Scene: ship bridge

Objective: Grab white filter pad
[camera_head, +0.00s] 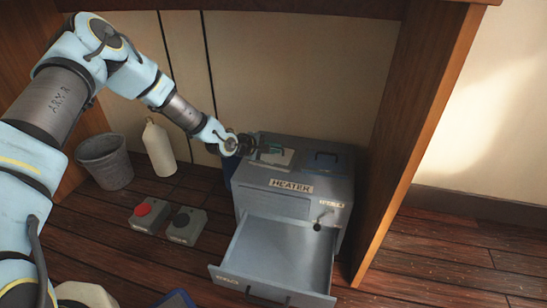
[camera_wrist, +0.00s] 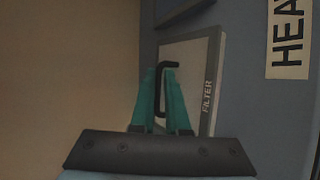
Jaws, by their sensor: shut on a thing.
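The white filter pad (camera_head: 285,160) is a flat square on the top left of the grey heater box (camera_head: 290,202). In the wrist view the white filter pad (camera_wrist: 200,58) has a grey border marked FILTER and a black bent handle (camera_wrist: 170,65). My gripper (camera_head: 272,149) is at the pad from the left, low over the heater top. In the wrist view the teal fingers of my gripper (camera_wrist: 166,92) are shut on the black handle. The fingers hide part of the pad. I cannot tell whether the pad is lifted off its seat.
The heater's front drawer (camera_head: 275,253) is pulled open and looks empty. A dark lid with a handle (camera_head: 326,157) is right of the pad. A wooden panel (camera_head: 425,130) stands close on the right. A bin (camera_head: 105,162), a white bottle (camera_head: 159,149) and button boxes (camera_head: 187,225) are left.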

